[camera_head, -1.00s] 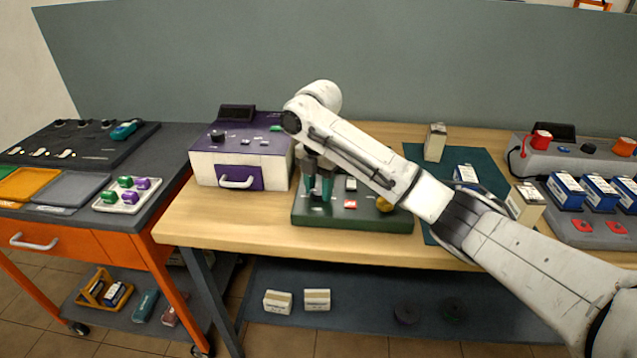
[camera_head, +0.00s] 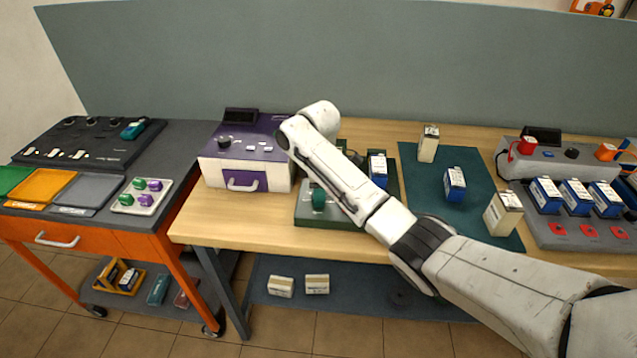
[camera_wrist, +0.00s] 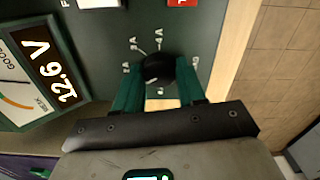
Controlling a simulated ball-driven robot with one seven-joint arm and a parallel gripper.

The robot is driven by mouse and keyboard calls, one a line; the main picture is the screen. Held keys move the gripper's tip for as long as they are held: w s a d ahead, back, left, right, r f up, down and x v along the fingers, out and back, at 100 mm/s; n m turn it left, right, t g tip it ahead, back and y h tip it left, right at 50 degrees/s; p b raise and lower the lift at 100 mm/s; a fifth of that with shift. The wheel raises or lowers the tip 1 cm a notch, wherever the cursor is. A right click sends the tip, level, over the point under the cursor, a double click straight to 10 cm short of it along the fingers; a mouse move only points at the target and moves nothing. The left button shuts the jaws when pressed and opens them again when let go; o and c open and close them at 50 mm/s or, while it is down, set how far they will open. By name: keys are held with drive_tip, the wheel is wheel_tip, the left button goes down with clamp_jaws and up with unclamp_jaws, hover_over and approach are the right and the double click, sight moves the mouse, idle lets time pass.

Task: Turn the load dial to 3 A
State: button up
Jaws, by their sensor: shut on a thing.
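The load dial (camera_wrist: 157,68) is a small black round knob on the dark green tester panel (camera_wrist: 100,100). The tester's meter (camera_wrist: 52,70) reads 12.6 V. In the head view the tester (camera_head: 300,214) stands at the bench's front edge; my arm hides the dial there.
A purple and white box (camera_head: 245,172) stands left of the tester. A blue battery (camera_head: 378,168) stands behind my arm. A teal mat (camera_head: 480,215) with batteries and a grey charger (camera_head: 575,240) lie to the right. A tray of green and purple pieces (camera_head: 142,195) is at left.

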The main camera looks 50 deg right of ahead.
drive_tip(key=m+p, duration=0.1)
drive_tip(key=m, duration=0.1)
drive_tip(key=m+p, duration=0.1)
drive_tip(key=shift+r+m+p, duration=0.2)
drive_tip(key=shift+m+p, duration=0.1)
drive_tip(key=shift+m, duration=0.1)
drive_tip(key=m+p, duration=0.2)
drive_tip(key=m, duration=0.1)
drive_tip(key=shift+m, duration=0.3)
drive_tip(key=m+p, duration=0.1)
drive_tip(key=m, duration=0.2)
drive_tip(key=shift+f+m, duration=0.1)
drive_tip(key=shift+m, duration=0.2)
drive_tip(key=shift+m+p, duration=0.65)
drive_tip(key=shift+m, duration=1.35)
drive_tip(key=o, duration=1.1)
drive_tip(key=shift+f, duration=0.1)
drive_tip(key=shift+c, duration=0.2)
